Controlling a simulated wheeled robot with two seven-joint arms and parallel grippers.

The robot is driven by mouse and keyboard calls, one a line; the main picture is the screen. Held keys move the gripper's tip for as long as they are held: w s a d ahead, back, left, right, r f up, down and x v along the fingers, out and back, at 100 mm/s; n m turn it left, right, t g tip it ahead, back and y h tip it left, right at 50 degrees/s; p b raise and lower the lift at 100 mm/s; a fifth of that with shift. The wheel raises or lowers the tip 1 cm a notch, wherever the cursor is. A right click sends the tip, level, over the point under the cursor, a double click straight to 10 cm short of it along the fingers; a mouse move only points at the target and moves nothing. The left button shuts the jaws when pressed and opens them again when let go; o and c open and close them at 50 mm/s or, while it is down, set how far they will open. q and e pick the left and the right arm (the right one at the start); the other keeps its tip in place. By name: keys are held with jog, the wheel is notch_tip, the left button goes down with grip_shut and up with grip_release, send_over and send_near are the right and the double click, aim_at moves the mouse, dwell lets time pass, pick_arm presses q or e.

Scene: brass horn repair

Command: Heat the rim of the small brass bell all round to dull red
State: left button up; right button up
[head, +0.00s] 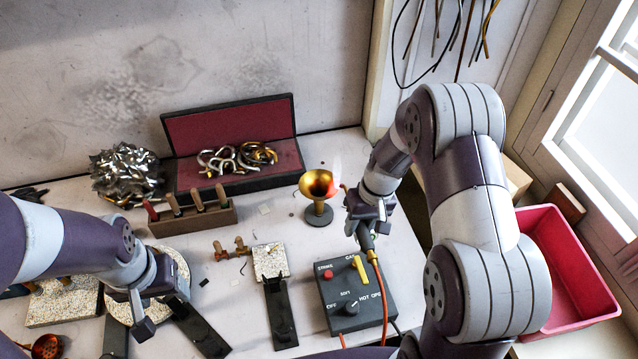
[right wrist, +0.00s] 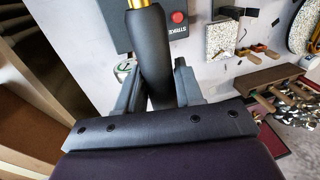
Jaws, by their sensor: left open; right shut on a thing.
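The small brass bell (head: 318,182) stands mouth up on a dark stand (head: 319,213) in the head view. The right side of its rim and inner wall glows red-orange; the rest looks golden. My right gripper (head: 366,222) is shut on the dark torch handle (head: 366,240), just right of the bell. The torch tip and a faint pale flame appear close to the bell's right rim. The handle (right wrist: 152,55) also shows between the fingers in the right wrist view. My left gripper (head: 158,308) is open and empty over the left front of the bench.
The control box (head: 381,303) with a red button, yellow lever and knob sits below the torch; an orange hose crosses it. A tool rack (head: 200,222), an open red-lined case (head: 228,127) and a crumpled silvery heap (head: 128,172) lie left. A pink bin (head: 570,270) stands right.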

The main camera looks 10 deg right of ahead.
jog(key=shift+w, duration=2.25)
jog(key=shift+w+a, duration=0.4)
jog(key=shift+a, duration=0.3)
jog(key=shift+w+a, duration=0.35)
jog(key=shift+a, duration=0.35)
jog(key=shift+w+a, duration=0.4)
jog(key=shift+a, duration=0.3)
jog(key=s+a, duration=0.1)
jog(key=a, duration=0.1)
jog(key=s+a, duration=0.1)
jog(key=a, duration=0.1)
jog(key=shift+s+p, duration=0.2)
jog(key=shift+p, duration=0.1)
dwell(1.2)
jog(key=shift+s, duration=2.4)
